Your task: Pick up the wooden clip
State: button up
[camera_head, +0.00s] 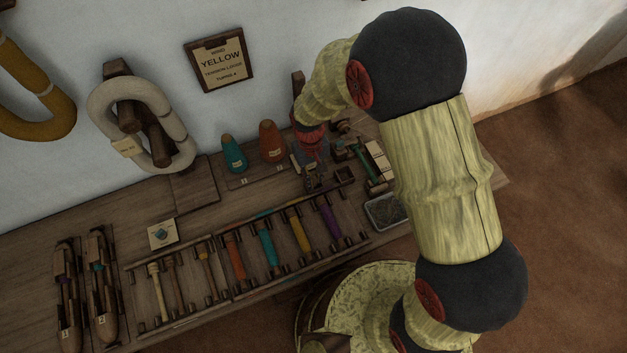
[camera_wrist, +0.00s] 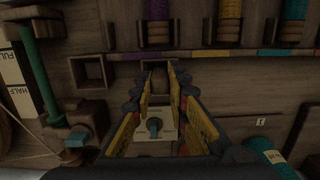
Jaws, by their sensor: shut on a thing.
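My gripper (camera_head: 314,184) is at the back of the bench, just right of the orange cone, with its fingers pointing down. In the wrist view, its two fingers (camera_wrist: 158,78) run close together with a narrow gap. A small dark brown wooden piece shows between the fingertips, seemingly the wooden clip (camera_wrist: 158,84), and the fingers are shut on it. Its outline is dim and partly hidden by the fingers. In the head view the clip cannot be made out. I cannot tell whether it is clear of the bench.
The orange cone (camera_head: 271,142) and teal cone (camera_head: 233,154) stand left of my gripper. A rack of coloured bobbins (camera_head: 267,247) lies in front. A device with a green rod (camera_wrist: 37,75) and a small square wooden socket (camera_wrist: 88,72) are close by. A grey tray (camera_head: 385,212) is at the right.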

aim_at(314, 178)
jog(key=shift+r, duration=0.1)
jog(key=shift+r+p, duration=0.4)
jog(key=shift+r, duration=0.1)
notch_tip(314, 178, up, 2)
jog(key=shift+r+p, duration=0.25)
jog(key=shift+p, duration=0.55)
jog(key=s+d+r+p, duration=0.4)
jog(key=s+r, duration=0.5)
jog(key=s, duration=0.4)
jog(key=shift+s+d+r+p, duration=0.15)
jog(key=shift+s+p, duration=0.05)
jog(key=shift+p, duration=0.4)
